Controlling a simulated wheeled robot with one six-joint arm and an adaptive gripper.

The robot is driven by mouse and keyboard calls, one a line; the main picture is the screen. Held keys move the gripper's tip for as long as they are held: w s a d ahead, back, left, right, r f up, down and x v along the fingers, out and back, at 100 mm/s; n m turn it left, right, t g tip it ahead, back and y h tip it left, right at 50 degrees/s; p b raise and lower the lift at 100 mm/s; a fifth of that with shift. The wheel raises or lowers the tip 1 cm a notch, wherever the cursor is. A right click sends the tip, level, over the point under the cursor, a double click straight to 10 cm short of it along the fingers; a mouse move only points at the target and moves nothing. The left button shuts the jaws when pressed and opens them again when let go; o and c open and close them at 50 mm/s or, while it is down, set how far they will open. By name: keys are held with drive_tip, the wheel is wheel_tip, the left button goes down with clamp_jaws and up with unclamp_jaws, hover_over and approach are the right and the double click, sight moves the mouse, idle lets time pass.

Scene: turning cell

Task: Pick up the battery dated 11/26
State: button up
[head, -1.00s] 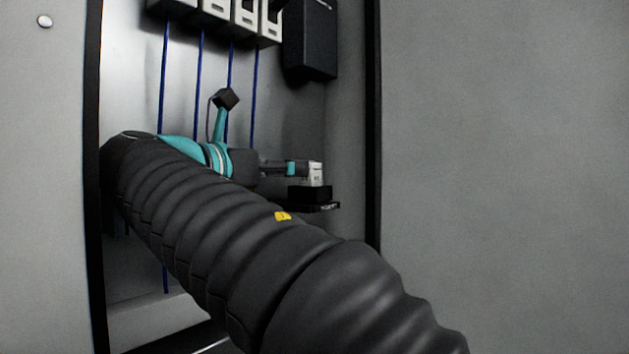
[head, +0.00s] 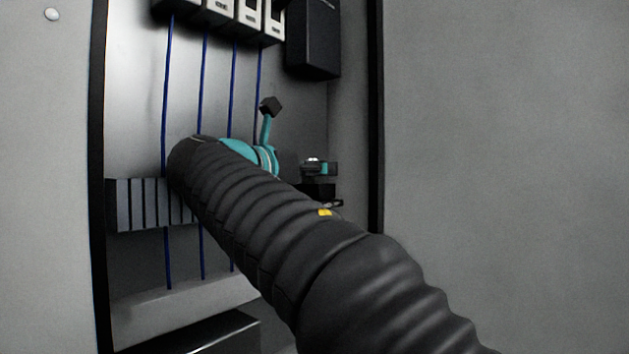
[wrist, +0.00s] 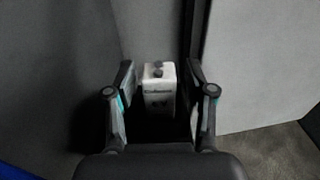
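A white battery (wrist: 160,94) with two dark terminals on top stands upright between my fingers in the wrist view. A dark label line and lower print on its face are too blurred to read as a date. In the head view only a bit of the battery's top (head: 312,161) shows; a finger hides most of it. It is at a black holder (head: 318,191) on the cabinet's right side. My gripper (wrist: 161,76) is open, a finger on each side of the battery, with a visible gap on both sides.
The open cabinet has a black right edge (head: 375,130) close beside the holder. Blue wires (head: 203,85) run down the back panel behind my arm. A dark box (head: 314,38) hangs above, and a ribbed grey block (head: 138,205) is at left.

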clamp_jaws()
drive_tip(key=shift+r, duration=0.1)
